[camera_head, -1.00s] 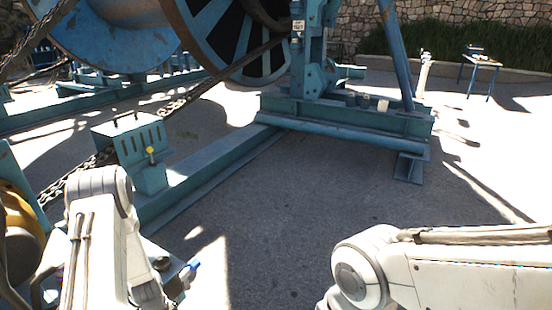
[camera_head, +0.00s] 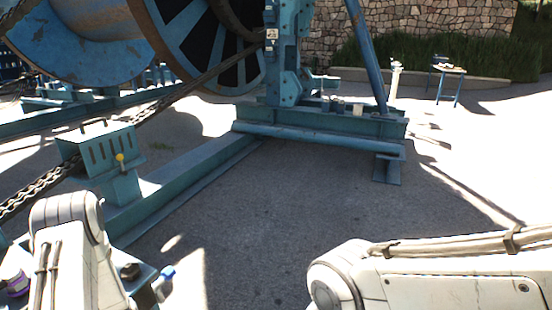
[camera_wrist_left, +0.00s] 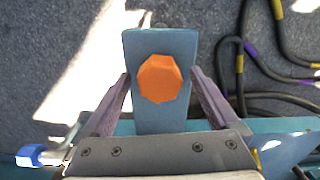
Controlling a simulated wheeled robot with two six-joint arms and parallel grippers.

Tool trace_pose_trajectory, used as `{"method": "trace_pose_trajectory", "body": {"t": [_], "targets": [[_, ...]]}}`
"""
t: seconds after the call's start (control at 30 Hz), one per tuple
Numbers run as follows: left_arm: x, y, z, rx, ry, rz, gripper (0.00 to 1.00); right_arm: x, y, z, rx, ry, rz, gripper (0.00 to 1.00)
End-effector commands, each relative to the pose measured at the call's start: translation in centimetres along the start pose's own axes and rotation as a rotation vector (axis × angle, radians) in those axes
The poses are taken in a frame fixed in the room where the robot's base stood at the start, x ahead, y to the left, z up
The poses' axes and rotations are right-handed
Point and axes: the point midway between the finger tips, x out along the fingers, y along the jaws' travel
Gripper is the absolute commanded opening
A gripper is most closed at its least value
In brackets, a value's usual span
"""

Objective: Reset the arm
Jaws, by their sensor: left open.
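My left gripper (camera_wrist_left: 160,95) is open in the left wrist view, with its two dark fingers spread. An orange knob (camera_wrist_left: 159,78) on a blue-grey block (camera_wrist_left: 160,120) shows between the fingers in the picture. A gap shows on each side of the knob, and I cannot tell how far below the fingers it is. In the head view my left arm comes in at the lower left, and its gripper is not visible there. My right arm shows at the lower right, with its gripper out of the picture.
A large blue cable reel (camera_head: 195,45) stands on a blue steel frame (camera_head: 320,135). Black cables (camera_wrist_left: 265,75) lie on the ground. Open paving (camera_head: 300,200) lies ahead, with a small table (camera_head: 447,70) beyond.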

Motion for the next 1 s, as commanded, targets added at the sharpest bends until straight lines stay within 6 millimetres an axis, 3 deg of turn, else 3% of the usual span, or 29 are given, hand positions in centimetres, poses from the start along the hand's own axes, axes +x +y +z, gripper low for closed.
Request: {"method": "trace_pose_trajectory", "body": {"t": [0.27, 1.0], "targets": [[-1.3, 0.0, 0.0, 0.000, 0.000, 0.000, 0.95, -1.3, -0.1, -0.1, 0.000, 0.000, 0.000, 0.95], [-10.3, -0.2, 0.1, 0.000, -0.003, -0.002, 0.95, -10.2, -0.7, -0.6, 0.000, 0.000, 0.000, 0.95]]}}
